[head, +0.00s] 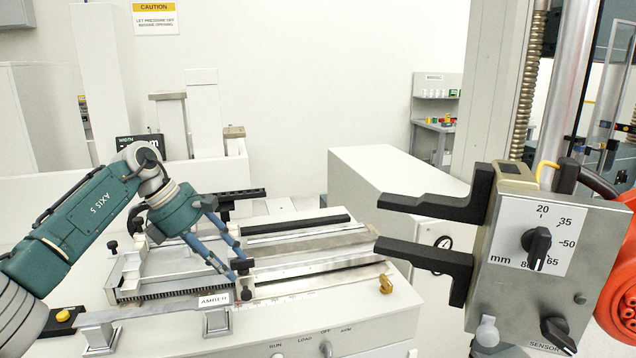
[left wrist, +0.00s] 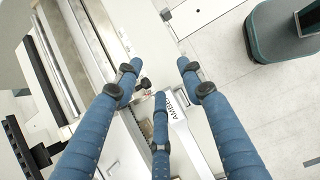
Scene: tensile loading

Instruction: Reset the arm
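My left arm comes in from the left in the head view. Its gripper (head: 240,272) has blue fingers that point down over the front of the bench machine (head: 370,309), near the label reading AMBER (head: 214,299). Whether a fingertip touches the machine is unclear. My right gripper is not in view.
A grey sensor box (head: 508,284) with a mm dial (head: 537,247) and two black jaws (head: 432,206) stands at the right. A brass knob (head: 385,284) sits on the machine's right front. A yellow button (head: 63,315) is at the lower left. White floor shows in the left wrist view.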

